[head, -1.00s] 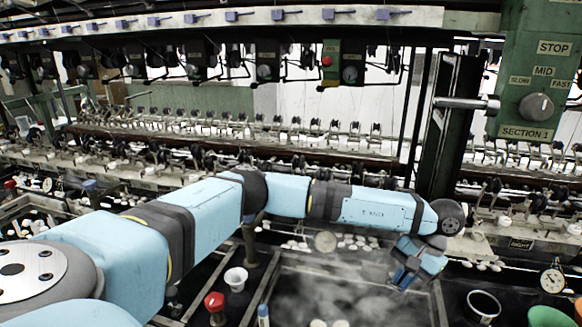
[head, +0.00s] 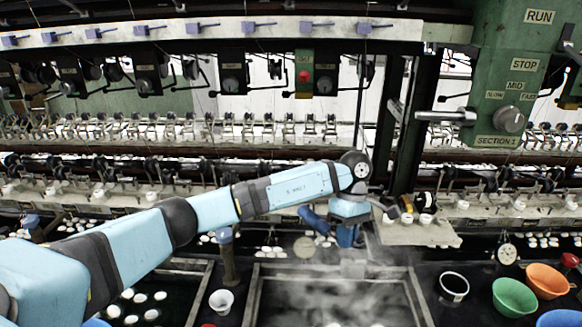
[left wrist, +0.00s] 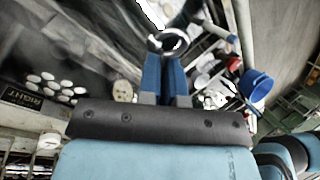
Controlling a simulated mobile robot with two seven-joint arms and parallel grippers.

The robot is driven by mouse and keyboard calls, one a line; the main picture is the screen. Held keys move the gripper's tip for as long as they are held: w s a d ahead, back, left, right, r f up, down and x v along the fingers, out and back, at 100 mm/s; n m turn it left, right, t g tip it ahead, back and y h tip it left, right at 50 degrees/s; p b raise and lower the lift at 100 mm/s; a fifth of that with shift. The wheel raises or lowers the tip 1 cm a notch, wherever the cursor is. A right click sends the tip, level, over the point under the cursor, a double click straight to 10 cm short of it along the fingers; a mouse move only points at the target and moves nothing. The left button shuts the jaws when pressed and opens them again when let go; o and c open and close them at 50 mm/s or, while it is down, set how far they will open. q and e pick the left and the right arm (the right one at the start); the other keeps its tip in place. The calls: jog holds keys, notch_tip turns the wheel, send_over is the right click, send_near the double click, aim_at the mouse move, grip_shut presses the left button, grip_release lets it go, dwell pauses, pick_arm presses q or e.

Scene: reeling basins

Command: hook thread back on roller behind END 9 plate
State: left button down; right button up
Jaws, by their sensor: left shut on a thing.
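My left gripper (head: 346,238) hangs at the end of the blue arm, over the back edge of the steaming middle basin (head: 252,300), left of the dark upright post. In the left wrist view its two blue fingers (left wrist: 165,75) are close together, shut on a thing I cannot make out. A grey metallic ring (left wrist: 168,42) shows at the fingertips; I cannot tell if it is held or behind. No thread can be made out. A row of reeling rollers (head: 245,128) runs across the machine behind. No END 9 plate is readable. My right gripper is not in view.
A white cup (head: 221,302) stands left of the basin. A green control post (head: 513,105) with a horizontal handle stands above the bench.

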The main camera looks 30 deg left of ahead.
pick_arm(q)
jog(key=w+a+r+n+t+h+p, duration=0.1)
jog(key=a+r+n+p, duration=0.1)
jog(key=n, duration=0.3)
jog(key=a+r+n+t+h+p, duration=0.1)
jog(key=a+r+n+p, duration=0.1)
jog(key=n, duration=0.3)
jog(key=w+a+r+n+h+p, duration=0.1)
jog(key=a+r+n+p, duration=0.1)
jog(key=n, duration=0.4)
jog(key=shift+w+a+t+h, duration=0.3)
jog(key=shift+a+t, duration=0.05)
jog(key=shift+t, duration=0.05)
jog(key=a+r+n+t+p, duration=0.2)
jog(key=a+n+t+p, duration=0.25)
jog(key=a+n, duration=0.65)
jog(key=w+a+f+n+b, duration=0.1)
jog(key=w+a+f+b, duration=0.1)
jog(key=w+f+b, duration=0.3)
jog(key=shift+w+a+f+n+b, duration=0.2)
jog(key=shift+a+f+n+b, duration=0.1)
jog(key=shift+b, duration=0.85)
jog(key=shift+d+t, duration=0.1)
jog(key=shift+t, duration=0.15)
jog(key=s+d+r+p, duration=0.3)
jog(key=s+r+p, duration=0.1)
jog(key=s+p, duration=0.2)
jog(key=shift+d, duration=0.3)
